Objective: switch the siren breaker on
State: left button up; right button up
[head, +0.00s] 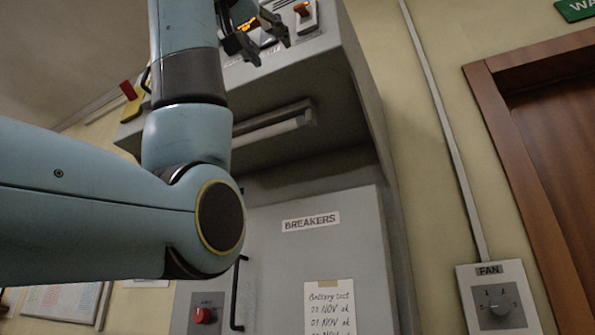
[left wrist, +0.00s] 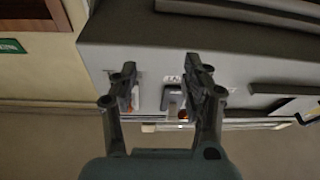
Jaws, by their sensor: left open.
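A grey cabinet door (head: 280,262) labelled BREAKERS is low in the middle of the head view. It looks shut, with a dark upright bar handle (head: 237,295) at its left edge. I see no siren breaker in either view. My left gripper (head: 266,46) is open and empty at the top of the head view, in front of the upper console panel and well above the door. In the left wrist view the two fingers (left wrist: 162,80) stand apart, with the console's panel beyond them. My right gripper is in neither view.
A grey bar (head: 275,122) juts below the console. A red button (head: 202,315) is left of the door. A FAN dial (head: 498,303) is on the wall at right.

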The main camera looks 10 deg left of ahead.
pick_arm(q)
jog(key=m+t+h, duration=0.1)
jog(key=h, duration=0.1)
send_near(298, 4)
jog(key=p+x, duration=0.4)
jog(key=x, duration=0.4)
jog(key=shift+w+r, duration=0.1)
jog(key=shift+w, duration=0.15)
jog(key=shift+w+d+r, duration=0.15)
jog(key=shift+w+d, duration=0.05)
jog(key=shift+w, duration=0.4)
grip_shut()
